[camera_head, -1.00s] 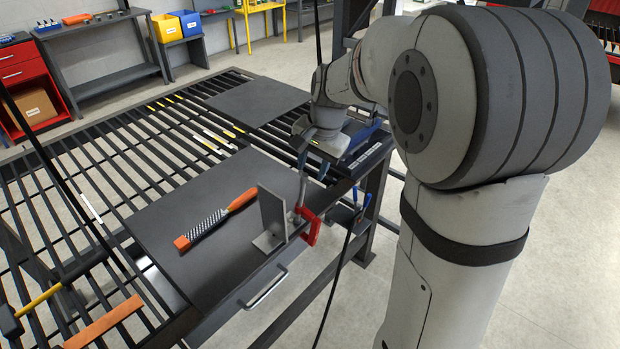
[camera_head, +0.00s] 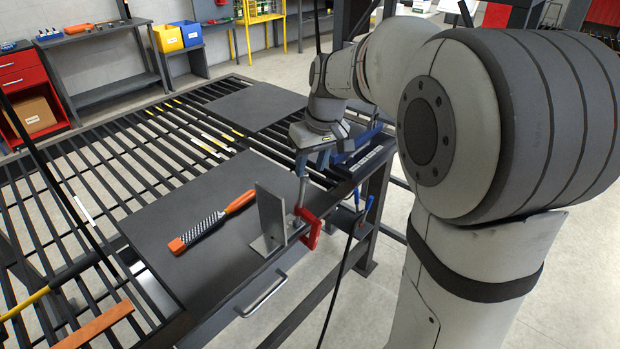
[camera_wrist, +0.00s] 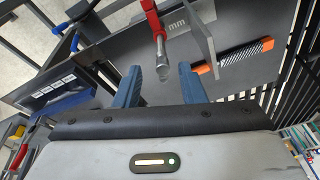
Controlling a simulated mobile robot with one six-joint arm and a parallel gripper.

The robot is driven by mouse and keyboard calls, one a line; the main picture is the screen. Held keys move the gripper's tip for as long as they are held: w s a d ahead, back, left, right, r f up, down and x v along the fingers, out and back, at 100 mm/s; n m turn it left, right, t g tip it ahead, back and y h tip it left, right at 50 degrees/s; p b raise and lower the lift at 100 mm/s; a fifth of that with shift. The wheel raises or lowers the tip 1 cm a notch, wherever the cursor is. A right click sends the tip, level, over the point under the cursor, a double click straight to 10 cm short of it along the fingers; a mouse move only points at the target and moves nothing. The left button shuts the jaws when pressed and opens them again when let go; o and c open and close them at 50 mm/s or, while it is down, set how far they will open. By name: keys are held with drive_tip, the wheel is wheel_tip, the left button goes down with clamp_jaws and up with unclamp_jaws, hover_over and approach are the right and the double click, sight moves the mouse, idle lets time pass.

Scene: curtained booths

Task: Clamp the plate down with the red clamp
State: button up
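The red clamp (camera_head: 311,228) sits at the front edge of the dark work surface, its metal screw rising above it. It also shows in the wrist view (camera_wrist: 152,18), with the screw's end between the fingertips. An upright grey metal plate with a foot (camera_head: 271,215) stands beside the clamp; it also shows in the wrist view (camera_wrist: 199,28). A flat dark plate (camera_head: 160,215) lies under it on the slatted table. My gripper (camera_head: 311,168) is above the clamp, blue fingers apart and empty in the wrist view (camera_wrist: 159,76). I cannot tell whether a finger touches the screw.
An orange-handled rasp (camera_head: 205,226) lies on the flat plate left of the upright plate. A second dark plate (camera_head: 255,104) lies farther back on the slats. Blue-handled clamps (camera_head: 364,212) hang at the table's right side. A drawer handle (camera_head: 262,296) projects at the front.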

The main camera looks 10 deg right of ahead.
drive_tip(key=shift+w, duration=0.1)
drive_tip(key=shift+w+a+r, duration=0.1)
drive_tip(key=shift+w+a, duration=0.25)
drive_tip(key=shift+w, duration=0.1)
idle(0.4)
drive_tip(key=shift+b+x, duration=0.85)
drive_tip(key=shift+x, duration=0.7)
drive_tip(key=shift+c, duration=0.5)
clamp_jaws()
